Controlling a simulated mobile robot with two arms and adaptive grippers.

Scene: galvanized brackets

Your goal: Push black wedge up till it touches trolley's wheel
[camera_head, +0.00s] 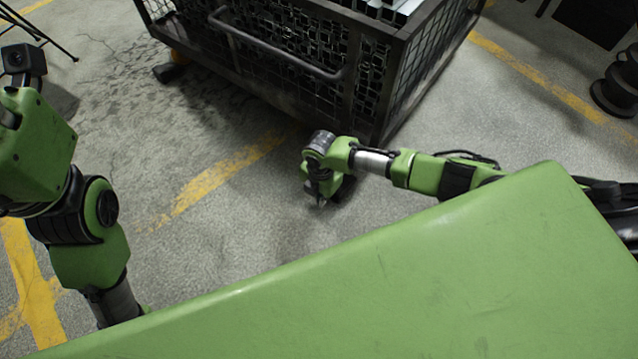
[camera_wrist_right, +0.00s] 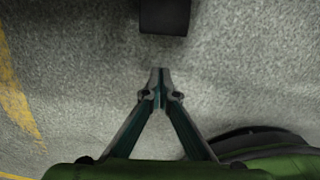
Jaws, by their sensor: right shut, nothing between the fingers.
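A black block (camera_wrist_right: 166,16), which looks like the wedge, lies on the floor at the top of the right wrist view, partly cut off by the edge. My right gripper (camera_wrist_right: 160,76) is shut and empty, its tips pointing at the block with a small gap of floor showing between them. In the head view my right gripper (camera_head: 320,199) is low over the floor by the trolley's near corner; the wedge there is mostly hidden by my arm. The trolley (camera_head: 290,50) is a dark mesh cage.
A dark piece (camera_head: 169,72) sits by the orange wheel. Metal parts (camera_head: 400,10) lie in the cage. A black spool-like object (camera_head: 618,88) stands at the right. Yellow lines (camera_head: 215,180) mark the grey floor, which is clear left of my right gripper.

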